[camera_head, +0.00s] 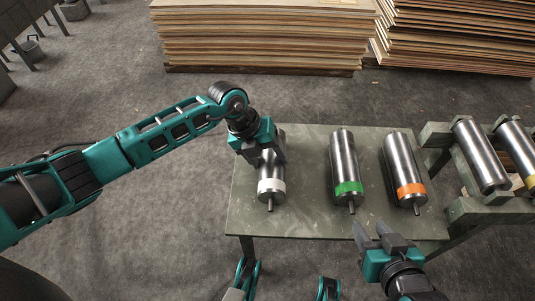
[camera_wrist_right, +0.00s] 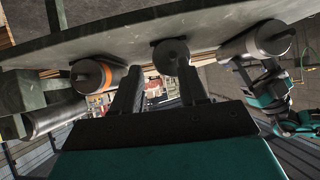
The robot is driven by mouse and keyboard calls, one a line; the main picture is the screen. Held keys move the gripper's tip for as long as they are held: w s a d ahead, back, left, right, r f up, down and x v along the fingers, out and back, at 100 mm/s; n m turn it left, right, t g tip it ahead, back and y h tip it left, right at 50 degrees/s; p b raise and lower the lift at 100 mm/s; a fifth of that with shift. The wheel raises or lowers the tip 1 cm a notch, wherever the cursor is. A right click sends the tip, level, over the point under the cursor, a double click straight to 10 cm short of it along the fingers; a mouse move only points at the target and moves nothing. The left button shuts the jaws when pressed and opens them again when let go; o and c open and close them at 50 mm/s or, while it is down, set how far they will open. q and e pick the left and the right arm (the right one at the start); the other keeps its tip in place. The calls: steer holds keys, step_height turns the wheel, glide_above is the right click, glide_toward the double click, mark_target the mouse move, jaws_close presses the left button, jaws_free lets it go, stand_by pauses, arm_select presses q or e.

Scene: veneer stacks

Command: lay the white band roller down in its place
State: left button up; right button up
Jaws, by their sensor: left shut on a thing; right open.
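The white band roller (camera_head: 271,187) is a steel cylinder at the left of the grey-green table (camera_head: 300,222), its white-banded end towards me. My left gripper (camera_head: 265,152) is shut on its body from above and hides much of its far part. I cannot tell whether the roller touches the tabletop or is just above it. In the right wrist view the roller end (camera_wrist_right: 258,40) shows at the right, near my left gripper (camera_wrist_right: 268,88). My right gripper (camera_head: 370,226) is open and empty at the table's front edge; its fingers also show in the right wrist view (camera_wrist_right: 160,74).
A green band roller (camera_head: 345,165) and an orange band roller (camera_head: 404,170) lie to the right on the table. A rack (camera_head: 484,207) with more rollers (camera_head: 480,155) stands at the table's right. Veneer stacks (camera_head: 262,35) stand behind. Some tabletop is clear between the white and green rollers.

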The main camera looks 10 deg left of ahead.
arm_select(q)
steer(key=o, duration=1.2)
steer(key=shift+o, duration=1.4)
steer(key=shift+f, duration=0.1)
